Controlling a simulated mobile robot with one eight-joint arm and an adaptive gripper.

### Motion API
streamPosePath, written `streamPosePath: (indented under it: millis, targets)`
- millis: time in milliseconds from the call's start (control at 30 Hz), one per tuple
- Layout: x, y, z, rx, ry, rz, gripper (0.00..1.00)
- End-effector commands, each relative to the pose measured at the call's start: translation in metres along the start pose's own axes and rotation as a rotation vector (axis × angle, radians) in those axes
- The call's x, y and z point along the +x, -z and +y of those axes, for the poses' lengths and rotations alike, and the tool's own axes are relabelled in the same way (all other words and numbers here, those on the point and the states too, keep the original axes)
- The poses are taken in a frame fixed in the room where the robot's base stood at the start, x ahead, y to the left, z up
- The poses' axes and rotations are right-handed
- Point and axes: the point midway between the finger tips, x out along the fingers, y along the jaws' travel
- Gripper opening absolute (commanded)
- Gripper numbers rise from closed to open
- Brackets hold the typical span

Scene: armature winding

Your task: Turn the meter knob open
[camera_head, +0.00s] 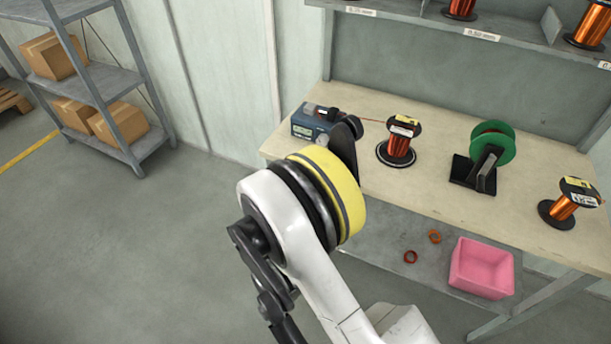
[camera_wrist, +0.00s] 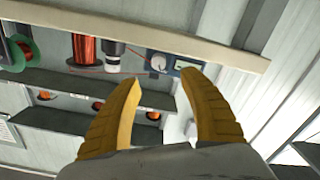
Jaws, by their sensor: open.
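The meter is a small blue box (camera_head: 311,122) at the back left of the workbench in the head view, partly covered by my arm. In the wrist view the blue meter (camera_wrist: 187,63) appears beyond my fingertips, with a pale round dial-like knob (camera_wrist: 158,64) on its face. The knob's exact turn angle is too small to read. My gripper (camera_wrist: 162,79) shows two yellow fingers spread apart, with nothing between them. The fingers point toward the meter and look apart from it. In the head view my arm hides the fingers.
A copper spool (camera_head: 399,146) stands right of the meter, then a green wheel on a black stand (camera_head: 485,152) and another spool (camera_head: 568,204). A pink bin (camera_head: 482,268) sits on the lower shelf. A rack with cardboard boxes (camera_head: 119,122) stands left; floor between is clear.

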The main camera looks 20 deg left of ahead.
Motion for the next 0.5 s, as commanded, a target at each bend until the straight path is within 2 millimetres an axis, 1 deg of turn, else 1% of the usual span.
streamPosePath:
  millis: [33, 500]
  targets:
    - [0.018, 0.0, 0.004, 0.0, -0.01, -0.005, 0.51]
    - [0.122, -0.001, 0.005, 0.0, -0.007, -0.008, 0.51]
